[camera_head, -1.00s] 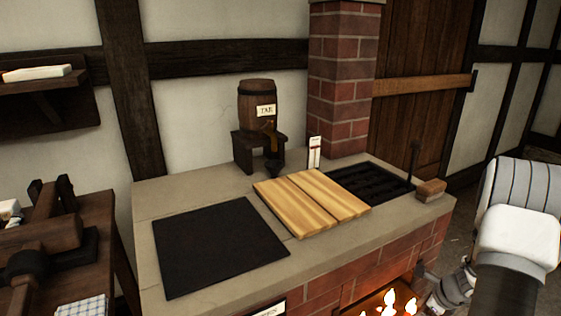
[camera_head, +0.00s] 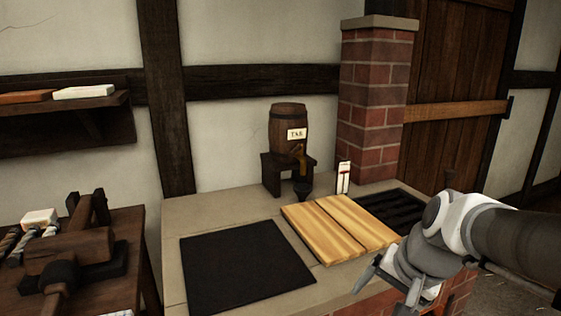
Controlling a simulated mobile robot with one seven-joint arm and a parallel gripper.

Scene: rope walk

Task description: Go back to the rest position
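My gripper (camera_head: 389,285) is at the lower right, in front of the brick hearth's front edge and close to the wooden board in the picture. Its two fingers point down and left and stand apart, with nothing visible between them. My forearm reaches in from the right edge and covers the hearth's right front corner.
The hearth top (camera_head: 215,211) carries a black plate (camera_head: 247,266), a wooden board (camera_head: 340,228), a dark grate (camera_head: 393,207) and a tar barrel (camera_head: 289,130) on a stand. A brick chimney (camera_head: 376,105) rises behind. A cluttered workbench (camera_head: 125,225) stands left.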

